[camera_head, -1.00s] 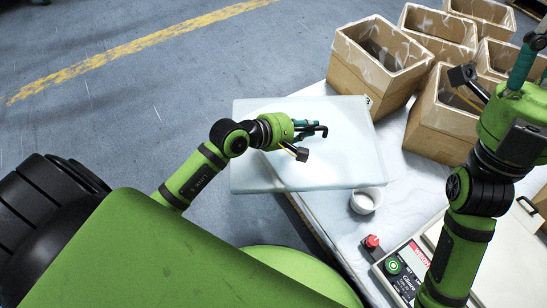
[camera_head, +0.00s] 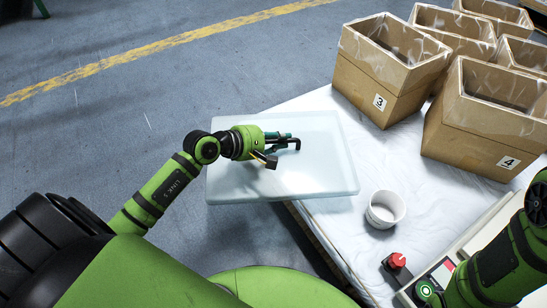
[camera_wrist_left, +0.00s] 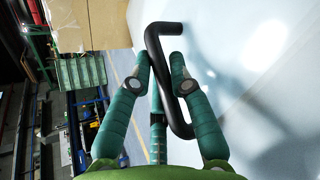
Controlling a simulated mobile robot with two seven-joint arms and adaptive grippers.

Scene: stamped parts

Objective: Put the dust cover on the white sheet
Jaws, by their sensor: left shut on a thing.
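The dust cover (camera_head: 325,172) is a pale, translucent, box-like lid with a black bar handle (camera_wrist_left: 153,55) on top. My left gripper (camera_head: 282,143) is shut on this handle. In the left wrist view its teal fingers (camera_wrist_left: 164,72) close on the bar from both sides. The cover is held roughly level. In the head view its right part overlaps the left edge of the table, and its left part is over the floor. The white sheet (camera_head: 430,185) is spread over the table, slightly wrinkled. My right gripper is out of view; only part of that arm shows at lower right.
A white bowl (camera_head: 385,209) stands on the sheet just right of the cover. Several cardboard boxes, including box 3 (camera_head: 365,88) and box 4 (camera_head: 470,140), stand at the back. A control panel with a red knob (camera_head: 397,262) is at the front. Bare sheet lies between.

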